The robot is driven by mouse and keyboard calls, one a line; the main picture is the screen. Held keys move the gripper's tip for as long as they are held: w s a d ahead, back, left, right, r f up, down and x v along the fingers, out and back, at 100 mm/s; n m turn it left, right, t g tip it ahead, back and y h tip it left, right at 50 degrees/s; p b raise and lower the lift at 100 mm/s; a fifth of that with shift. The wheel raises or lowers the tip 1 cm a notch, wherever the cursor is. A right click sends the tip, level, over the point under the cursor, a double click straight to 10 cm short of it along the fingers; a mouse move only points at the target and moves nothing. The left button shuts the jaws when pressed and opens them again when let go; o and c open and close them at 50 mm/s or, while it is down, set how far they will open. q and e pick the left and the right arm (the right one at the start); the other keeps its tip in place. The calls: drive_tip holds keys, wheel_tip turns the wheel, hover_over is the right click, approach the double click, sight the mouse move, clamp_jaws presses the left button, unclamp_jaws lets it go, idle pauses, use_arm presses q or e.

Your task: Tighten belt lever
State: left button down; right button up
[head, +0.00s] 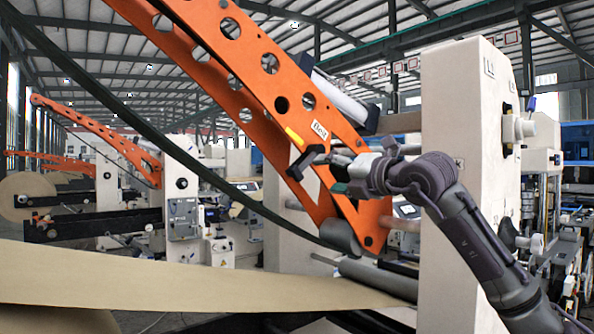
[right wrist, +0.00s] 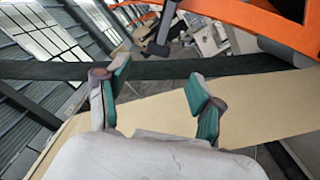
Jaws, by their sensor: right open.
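The belt lever (head: 307,160) is a dark handle with a yellow piece at its upper left, on the side of the orange perforated arm (head: 262,70). In the right wrist view a dark grey lever-like part (right wrist: 166,24) shows beyond the fingertips, near the top. My right gripper (head: 338,172) is just right of the lever in the head view, with its green-padded fingers pointing left. In the right wrist view the right gripper (right wrist: 160,82) has its fingers spread and nothing between them. Whether a finger touches the lever cannot be told. My left gripper is not in view.
A dark belt (head: 160,150) runs diagonally down to the roller below the orange arm. A brown paper web (head: 180,280) spans the foreground. A white machine column (head: 462,110) stands behind my right arm. Similar machines stand at the left.

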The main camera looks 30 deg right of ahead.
sight(300, 172)
drive_tip(key=w+p, duration=0.1)
drive_tip(key=w, duration=0.2)
drive_tip(key=w+p, duration=0.2)
drive_tip(key=w, duration=0.2)
drive_tip(key=w+a+p, duration=0.1)
drive_tip(key=w+p, duration=0.1)
drive_tip(key=w, duration=0.2)
drive_tip(key=shift+r, duration=0.1)
drive_tip(key=shift+w+p, duration=0.25)
drive_tip(key=shift+p, duration=0.1)
drive_tip(key=shift+c, duration=0.4)
clamp_jaws()
